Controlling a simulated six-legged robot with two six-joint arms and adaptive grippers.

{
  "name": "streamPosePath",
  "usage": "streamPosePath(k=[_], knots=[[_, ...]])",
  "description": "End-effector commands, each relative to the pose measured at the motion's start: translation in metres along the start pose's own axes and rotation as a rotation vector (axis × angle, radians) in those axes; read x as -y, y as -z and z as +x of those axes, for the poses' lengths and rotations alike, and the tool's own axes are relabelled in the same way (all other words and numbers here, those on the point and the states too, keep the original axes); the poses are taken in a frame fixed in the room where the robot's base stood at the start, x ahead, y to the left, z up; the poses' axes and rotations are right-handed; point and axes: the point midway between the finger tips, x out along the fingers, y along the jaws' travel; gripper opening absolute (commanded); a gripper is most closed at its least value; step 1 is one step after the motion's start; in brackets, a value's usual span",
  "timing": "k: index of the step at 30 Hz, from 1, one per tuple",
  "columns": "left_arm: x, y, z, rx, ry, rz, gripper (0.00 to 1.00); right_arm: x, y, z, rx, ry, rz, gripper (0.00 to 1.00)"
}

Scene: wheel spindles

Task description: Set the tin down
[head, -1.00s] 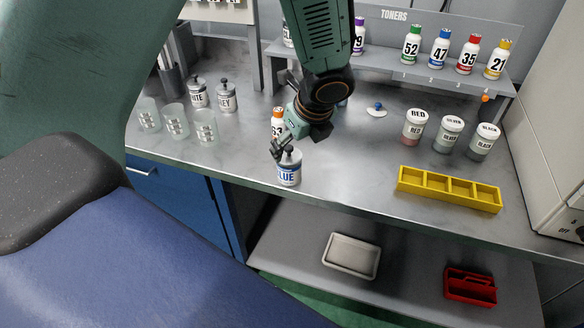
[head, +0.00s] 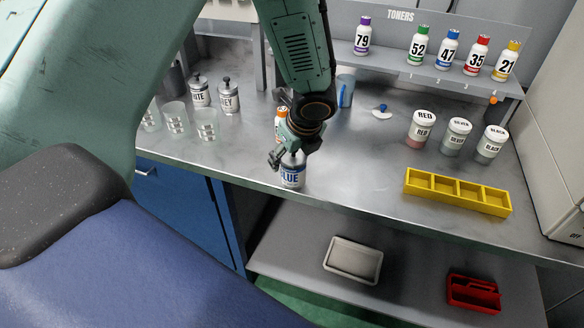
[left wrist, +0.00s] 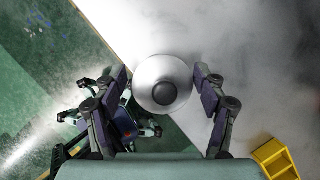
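The tin (head: 292,176) is a small grey pot with a blue "BLUE" label. It stands upright near the front edge of the grey counter (head: 345,185). My left gripper (head: 288,158) is over its top, and partly hides the lid in the head view. In the left wrist view, the round lid with its dark knob (left wrist: 163,84) lies between the spread fingers of my left gripper (left wrist: 162,72). A narrow gap shows on each side of the lid. The tin's body is hidden below the lid there. I do not see my right gripper.
An orange-capped bottle (head: 281,122) stands close behind the tin. A yellow compartment tray (head: 408,183) lies to the right, and glass jars (head: 421,130) stand behind it. Clear cups (head: 206,125) and two labelled tins (head: 227,95) are at left.

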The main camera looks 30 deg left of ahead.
Motion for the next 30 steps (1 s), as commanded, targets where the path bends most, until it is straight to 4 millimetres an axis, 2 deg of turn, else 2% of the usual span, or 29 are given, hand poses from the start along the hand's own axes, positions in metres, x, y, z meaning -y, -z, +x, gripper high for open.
streamPosePath(k=[2,23,30], knots=[[0.0002,0.0000,-0.0002,0.000,0.000,0.000,0.61,0.0000,0.0001,0.0000,0.000,0.000,0.000,0.40],[0.0002,0.0002,-0.0002,0.000,0.001,0.000,0.01,0.0000,0.0001,0.0001,0.000,0.000,0.000,0.40],[0.0009,-0.0020,-0.0049,0.001,0.002,0.000,0.00,0.0000,0.0001,-0.0018,0.000,0.000,0.000,0.40]])
